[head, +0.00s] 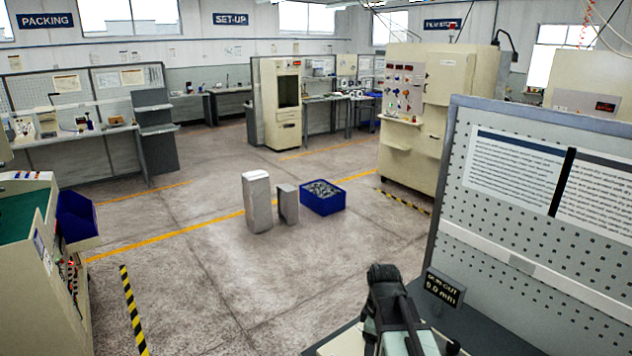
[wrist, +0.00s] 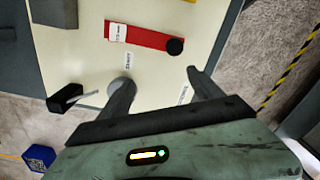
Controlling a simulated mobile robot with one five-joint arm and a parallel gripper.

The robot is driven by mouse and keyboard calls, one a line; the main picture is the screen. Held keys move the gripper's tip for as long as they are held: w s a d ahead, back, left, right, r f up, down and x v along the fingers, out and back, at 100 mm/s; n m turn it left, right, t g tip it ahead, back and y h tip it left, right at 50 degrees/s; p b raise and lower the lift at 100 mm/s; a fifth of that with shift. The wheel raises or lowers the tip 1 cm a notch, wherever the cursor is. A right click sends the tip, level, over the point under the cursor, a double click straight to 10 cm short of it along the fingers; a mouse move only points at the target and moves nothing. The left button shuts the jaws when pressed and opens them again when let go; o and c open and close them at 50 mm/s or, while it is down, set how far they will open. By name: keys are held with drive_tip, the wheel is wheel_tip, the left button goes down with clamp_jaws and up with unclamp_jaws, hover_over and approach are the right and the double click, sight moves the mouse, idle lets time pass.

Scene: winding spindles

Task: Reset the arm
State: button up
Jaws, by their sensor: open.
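My gripper (wrist: 160,76) is open in the wrist view, with its two dark fingers spread and nothing seen between them. It is over a cream worktop (wrist: 205,18). A red bar (wrist: 150,37) with a white label and a round black knob (wrist: 175,46) lies on the worktop beyond the fingertips. In the head view my arm (head: 395,310) shows at the bottom right, dark and green-grey, beside the pegboard; the fingertips cannot be made out there.
The pegboard panel (head: 480,220) and its dark sign (head: 445,289) stand close to my arm. A blue bin (head: 322,198) and grey boxes (head: 257,201) stand on the floor. In the wrist view, a black block (wrist: 62,98) holds a pale rod. Open floor lies left of my arm.

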drive_tip(key=s+m, duration=0.2)
drive_tip(key=m, duration=0.1)
drive_tip(key=s+m, duration=0.2)
drive_tip(key=m, duration=0.1)
drive_tip(key=s+m, duration=0.1)
drive_tip(key=m, duration=0.2)
drive_tip(key=shift+s+f, duration=0.2)
drive_tip(key=shift+s, duration=0.2)
drive_tip(key=m, duration=0.3)
drive_tip(key=shift+w, duration=0.15)
